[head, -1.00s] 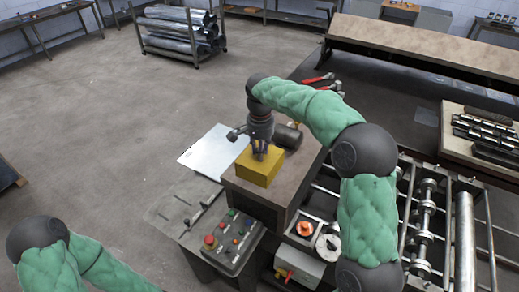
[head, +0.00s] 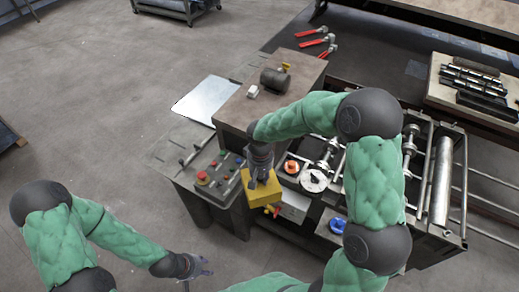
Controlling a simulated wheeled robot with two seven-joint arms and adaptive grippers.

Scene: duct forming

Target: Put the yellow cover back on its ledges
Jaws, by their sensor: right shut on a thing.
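The yellow cover (head: 262,204) is a box-like piece held in my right gripper (head: 260,176), whose fingers are shut on its top. It hangs in front of the brown-topped cabinet, between the control panel and the white box with a red-and-yellow handle, partly hiding that box. I cannot make out the ledges. The machine's open frame with shafts and rollers (head: 408,150) lies to the right, partly behind my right arm. My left gripper (head: 206,265) is empty at the lower left, over the floor, with its fingers apart.
The brown cabinet top (head: 245,112) carries a dark cylinder (head: 275,79) and a small pale block (head: 253,92). A control panel (head: 217,180) with buttons and a metal sheet (head: 206,99) are to its left. An orange knob (head: 291,166) and white dial (head: 314,181) sit right of the cover.

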